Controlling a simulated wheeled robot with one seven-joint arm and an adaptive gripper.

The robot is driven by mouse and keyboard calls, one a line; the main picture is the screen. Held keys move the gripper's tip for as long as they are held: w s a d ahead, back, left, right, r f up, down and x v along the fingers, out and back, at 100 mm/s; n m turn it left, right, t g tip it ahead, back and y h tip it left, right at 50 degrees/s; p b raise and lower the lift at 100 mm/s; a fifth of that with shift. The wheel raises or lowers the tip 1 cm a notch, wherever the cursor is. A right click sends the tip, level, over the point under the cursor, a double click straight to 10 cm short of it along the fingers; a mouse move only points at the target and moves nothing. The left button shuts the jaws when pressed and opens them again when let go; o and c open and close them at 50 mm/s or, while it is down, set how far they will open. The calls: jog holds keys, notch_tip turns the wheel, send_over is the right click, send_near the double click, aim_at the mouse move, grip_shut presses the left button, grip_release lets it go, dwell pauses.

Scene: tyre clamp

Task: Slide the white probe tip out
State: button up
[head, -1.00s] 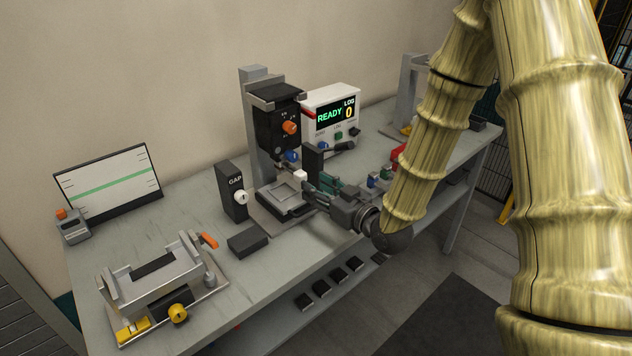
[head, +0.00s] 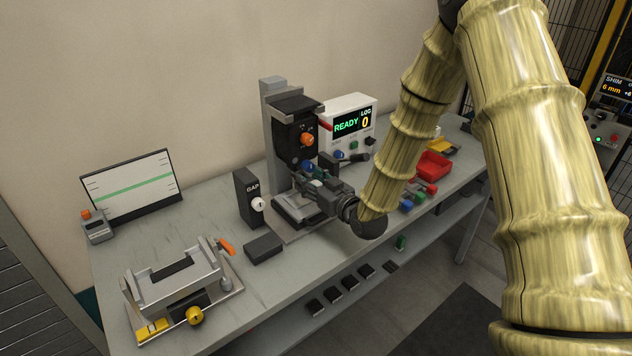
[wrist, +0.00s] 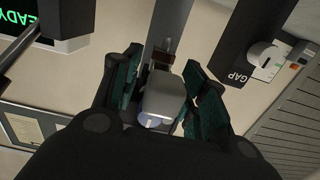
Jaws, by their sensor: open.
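The test stand (head: 270,105) has a black head with an orange knob (head: 307,139). My gripper (head: 306,178) is at the lower part of the stand, above its dark base plate (head: 292,212). In the wrist view my gripper (wrist: 163,92) is open, with teal pads on both sides. A pale, blocky piece, apparently the white probe tip (wrist: 166,95), lies between the pads. A gap shows to its left pad; the right pad is close, and contact is unclear. A small bluish round end shows below the piece. In the head view my gripper hides the tip.
A grey GAP block with a white knob (head: 258,204) stands left of the stand, near a dark block (head: 263,247). The READY display box (head: 349,125) is behind right. A clamp fixture (head: 172,283) sits front left. A red tray (head: 434,165) is right.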

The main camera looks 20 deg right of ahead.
jog(key=shift+w, duration=0.1)
jog(key=shift+c, duration=0.4)
grip_shut()
jog(key=v, duration=0.6)
jog(key=shift+b, duration=0.35)
dwell(2.4)
jog(key=v, duration=0.6)
jog(key=shift+f, duration=0.2)
dwell(0.4)
